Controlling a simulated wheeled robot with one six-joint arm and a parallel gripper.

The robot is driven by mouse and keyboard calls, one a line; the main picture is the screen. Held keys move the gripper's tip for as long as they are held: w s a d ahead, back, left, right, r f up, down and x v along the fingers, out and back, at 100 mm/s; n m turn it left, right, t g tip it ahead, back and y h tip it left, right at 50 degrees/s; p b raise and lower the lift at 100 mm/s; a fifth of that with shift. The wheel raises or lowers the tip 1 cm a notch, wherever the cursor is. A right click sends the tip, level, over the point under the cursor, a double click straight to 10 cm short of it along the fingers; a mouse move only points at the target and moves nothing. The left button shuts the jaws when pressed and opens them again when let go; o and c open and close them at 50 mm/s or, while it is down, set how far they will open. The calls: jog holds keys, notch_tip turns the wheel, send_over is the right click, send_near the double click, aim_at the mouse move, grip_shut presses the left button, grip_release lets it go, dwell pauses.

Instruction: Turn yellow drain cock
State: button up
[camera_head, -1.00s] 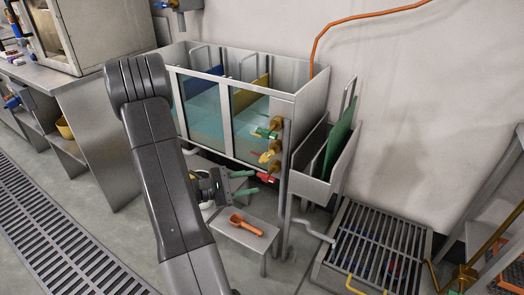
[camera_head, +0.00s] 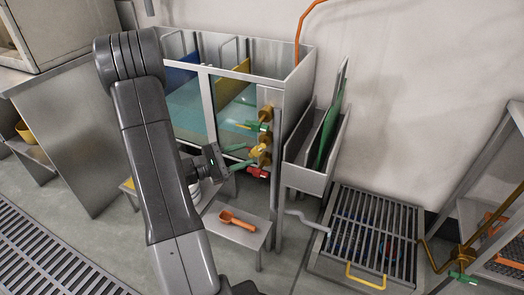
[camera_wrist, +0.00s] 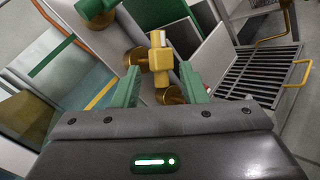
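The yellow drain cock (camera_head: 257,151) sits on the front right end of the water tank, between a green cock (camera_head: 258,127) above and a red cock (camera_head: 257,173) below. My gripper (camera_head: 240,155) is just left of the yellow cock. In the wrist view the yellow cock (camera_wrist: 160,58) stands between and just beyond the two green fingers of my gripper (camera_wrist: 163,90). The fingers are apart and appear to hold nothing. Its yellow handle and brass body show clearly, and a second brass fitting (camera_wrist: 171,95) shows below.
The glass-fronted tank (camera_head: 209,105) holds blue and yellow panels in water. A low bench (camera_head: 232,234) with an orange scoop (camera_head: 238,221) stands below. A steel trough (camera_head: 305,179) with a green panel and a floor grate (camera_head: 365,235) lie to the right.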

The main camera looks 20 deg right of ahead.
aim_at(254, 152)
jog(key=shift+d+b, duration=0.45)
jog(key=shift+d, duration=3)
grip_shut()
